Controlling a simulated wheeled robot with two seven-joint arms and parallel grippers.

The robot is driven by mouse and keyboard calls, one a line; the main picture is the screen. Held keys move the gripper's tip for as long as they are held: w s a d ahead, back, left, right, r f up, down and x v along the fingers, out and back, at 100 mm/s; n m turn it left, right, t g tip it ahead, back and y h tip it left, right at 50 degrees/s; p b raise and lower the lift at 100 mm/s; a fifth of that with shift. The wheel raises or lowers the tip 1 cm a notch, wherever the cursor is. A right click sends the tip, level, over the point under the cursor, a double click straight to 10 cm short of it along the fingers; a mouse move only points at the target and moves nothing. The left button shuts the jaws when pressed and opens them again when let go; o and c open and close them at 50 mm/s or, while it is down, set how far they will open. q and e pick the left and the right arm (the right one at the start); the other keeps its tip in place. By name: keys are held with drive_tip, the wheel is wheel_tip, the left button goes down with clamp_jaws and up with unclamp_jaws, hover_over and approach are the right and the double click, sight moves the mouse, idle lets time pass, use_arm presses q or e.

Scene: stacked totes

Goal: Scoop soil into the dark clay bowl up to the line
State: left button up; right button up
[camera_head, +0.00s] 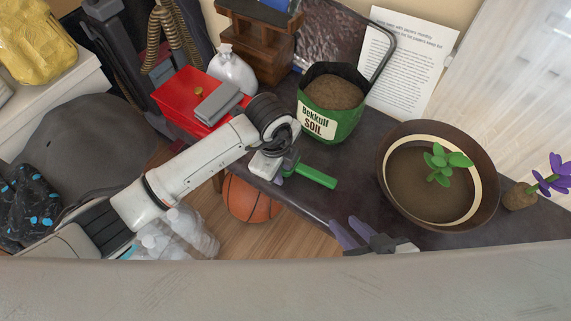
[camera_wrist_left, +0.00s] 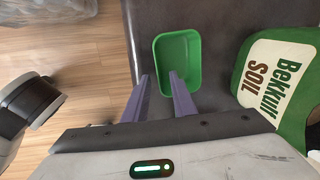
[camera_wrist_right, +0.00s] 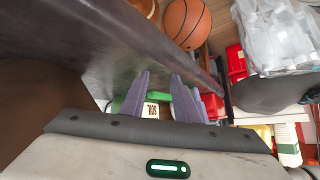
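The dark clay bowl (camera_head: 392,197) stands at the right of the table with a pale line around its inside. Brown soil-like fill (camera_head: 410,180) and a green seedling (camera_head: 440,168) show inside the line. The green soil bag (camera_head: 345,124) is open and holds brown soil (camera_head: 332,92). A green scoop (camera_head: 316,177) is by my left gripper (camera_head: 285,172). In the left wrist view the scoop (camera_wrist_left: 182,60) lies just beyond the parted fingertips (camera_wrist_left: 158,77), its tray empty. My right gripper (camera_head: 352,232) is open and empty at the table's front edge, left of the bowl.
A purple-flowered plant (camera_head: 552,178) with a root ball lies right of the bowl. A printed sheet (camera_head: 415,62) stands behind the bag.

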drive_tip(key=shift+w+r, duration=0.25)
drive_tip(key=shift+w, duration=0.1)
use_arm(q)
clamp_jaws()
